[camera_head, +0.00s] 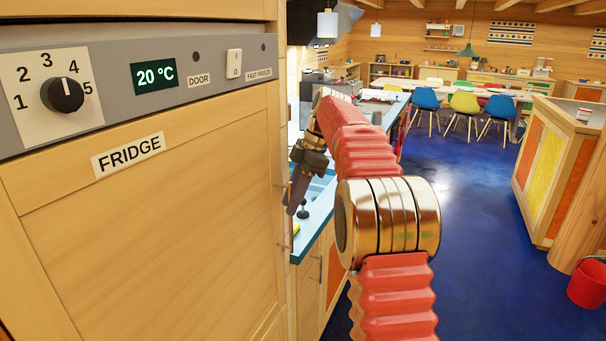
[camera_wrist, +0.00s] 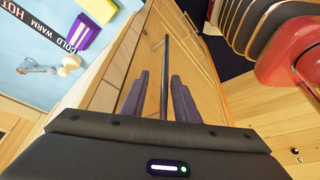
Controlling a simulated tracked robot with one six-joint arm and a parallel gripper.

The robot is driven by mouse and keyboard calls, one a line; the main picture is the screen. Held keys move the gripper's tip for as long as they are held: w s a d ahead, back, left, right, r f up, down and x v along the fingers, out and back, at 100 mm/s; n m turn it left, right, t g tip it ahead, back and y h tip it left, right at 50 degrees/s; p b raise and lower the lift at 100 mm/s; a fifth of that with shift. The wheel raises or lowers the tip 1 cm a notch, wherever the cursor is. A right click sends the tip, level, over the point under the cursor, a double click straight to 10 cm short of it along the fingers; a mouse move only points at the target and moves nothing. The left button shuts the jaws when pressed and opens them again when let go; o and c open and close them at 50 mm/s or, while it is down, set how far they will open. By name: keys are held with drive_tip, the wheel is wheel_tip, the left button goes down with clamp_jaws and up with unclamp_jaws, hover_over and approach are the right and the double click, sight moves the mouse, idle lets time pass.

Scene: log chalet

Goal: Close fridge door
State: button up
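The fridge door (camera_head: 165,240) is the pale wooden panel labelled FRIDGE at the left of the head view. Its top edge lies under the grey control panel, and no gap shows there. My gripper (camera_head: 294,207) is just past the door's right edge, pointing downward. In the wrist view my gripper (camera_wrist: 159,85) has its two dark fingers apart. A long dark bar handle (camera_wrist: 166,60) runs between them, in front of a wooden panel. I cannot tell whether the fingers touch it.
A blue-topped counter (camera_head: 318,205) with wooden cabinets stands right of the fridge. Blue floor (camera_head: 480,250) is open to the right. A red bucket (camera_head: 588,284) stands at the far right.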

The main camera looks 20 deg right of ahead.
drive_tip(key=v, duration=0.8)
drive_tip(key=shift+r, duration=0.35)
drive_tip(key=shift+r, duration=0.1)
idle(0.4)
drive_tip(key=s+a+r+m+t+h, duration=0.1)
drive_tip(key=s+a+m+t+h, duration=0.15)
drive_tip(key=s+a+m, duration=0.85)
drive_tip(key=s+a+f+m+t+h, duration=0.1)
drive_tip(key=s+a+f+m, duration=0.1)
drive_tip(key=s+f, duration=0.5)
drive_tip(key=s+a+f+m+t+h, duration=0.1)
drive_tip(key=s+a+f+m, duration=0.2)
drive_tip(key=s+f, duration=0.5)
drive_tip(key=s, duration=0.7)
drive_tip(key=shift+s+f, duration=0.25)
drive_tip(key=shift+f, duration=0.05)
drive_tip(key=shift+a, duration=0.1)
idle(0.3)
